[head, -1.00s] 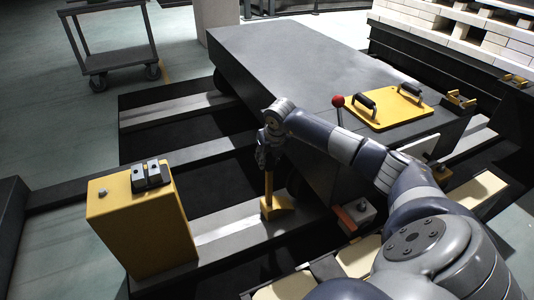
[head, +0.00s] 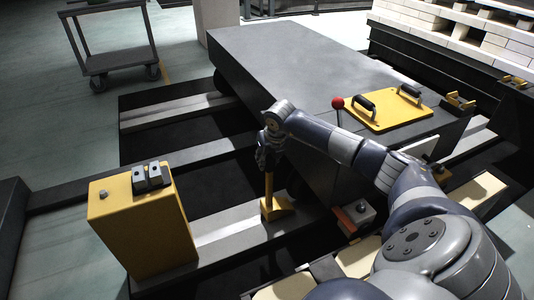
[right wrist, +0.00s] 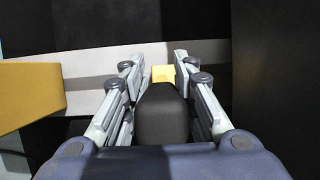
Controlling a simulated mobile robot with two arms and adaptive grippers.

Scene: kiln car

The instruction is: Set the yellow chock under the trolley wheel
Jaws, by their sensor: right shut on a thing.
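The yellow chock (head: 278,209) has an upright handle and sits at the light grey rail (head: 222,232), close to the near lower edge of the dark grey trolley (head: 290,65). My right gripper (head: 268,165) points down and is shut on the chock's handle. In the right wrist view the fingers (right wrist: 160,85) flank the black handle (right wrist: 162,115), with yellow of the chock (right wrist: 163,74) beyond. The trolley wheel beside the chock is in dark shadow and partly hidden, so I cannot tell whether they touch. My left gripper is out of view.
A yellow box-shaped post (head: 145,230) stands left of the chock. A yellow plate (head: 388,112) with black handles and a red-knobbed lever (head: 338,103) are on the trolley's right end. A grey cart (head: 115,62) stands at the back left. Dark gaps lie between the rails.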

